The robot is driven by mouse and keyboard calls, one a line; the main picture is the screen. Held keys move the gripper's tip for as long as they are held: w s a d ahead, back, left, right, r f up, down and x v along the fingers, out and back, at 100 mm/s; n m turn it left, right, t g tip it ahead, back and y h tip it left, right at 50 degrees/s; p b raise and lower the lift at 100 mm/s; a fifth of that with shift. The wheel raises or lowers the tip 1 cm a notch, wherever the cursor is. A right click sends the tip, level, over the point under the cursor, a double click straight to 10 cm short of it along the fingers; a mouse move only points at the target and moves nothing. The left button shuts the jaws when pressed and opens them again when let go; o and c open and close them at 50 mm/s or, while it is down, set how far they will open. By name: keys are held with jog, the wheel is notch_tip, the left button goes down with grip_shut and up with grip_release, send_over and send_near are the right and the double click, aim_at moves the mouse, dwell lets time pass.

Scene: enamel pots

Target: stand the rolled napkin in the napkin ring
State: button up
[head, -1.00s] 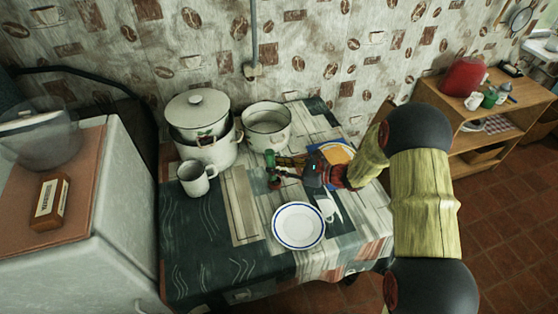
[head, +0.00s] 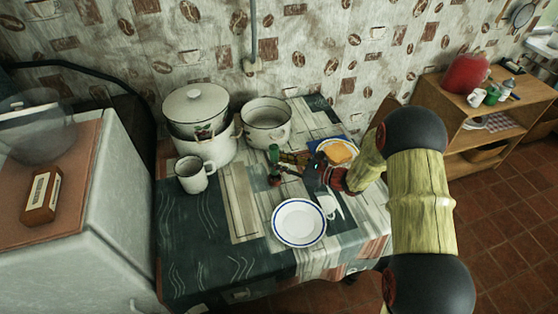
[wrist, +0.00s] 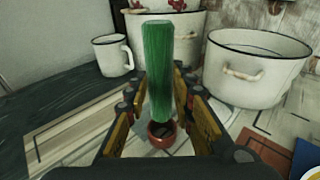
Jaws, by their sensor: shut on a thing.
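The rolled napkin (head: 274,153) is a green upright roll. In the wrist view it (wrist: 159,68) stands between the two fingers of my gripper (wrist: 158,92), which is shut on it. The napkin ring (head: 275,181) is a small red ring on the table. It shows in the wrist view (wrist: 162,142) just under the napkin's lower end, with its dark opening facing up. The napkin's lower end overlaps the ring's far side in that view; I cannot tell whether it is inside. In the head view, my gripper (head: 281,163) reaches in from the right.
A white mug (head: 191,176), a lidded pot (head: 196,108) and an open pot (head: 266,120) stand behind and left. A white plate (head: 299,222) lies in front. An orange-topped item (head: 339,152) lies right, by my arm. The table's left front (head: 200,250) is clear.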

jog(key=shift+f+b, duration=1.2)
jog(key=shift+f, duration=0.95)
jog(key=o, duration=1.1)
jog(key=shift+o, duration=0.2)
jog(key=shift+d, duration=0.1)
jog(key=v, duration=1.1)
jog(key=shift+s+d+r, duration=0.15)
jog(key=shift+s+d, duration=0.05)
jog(key=shift+d, duration=0.15)
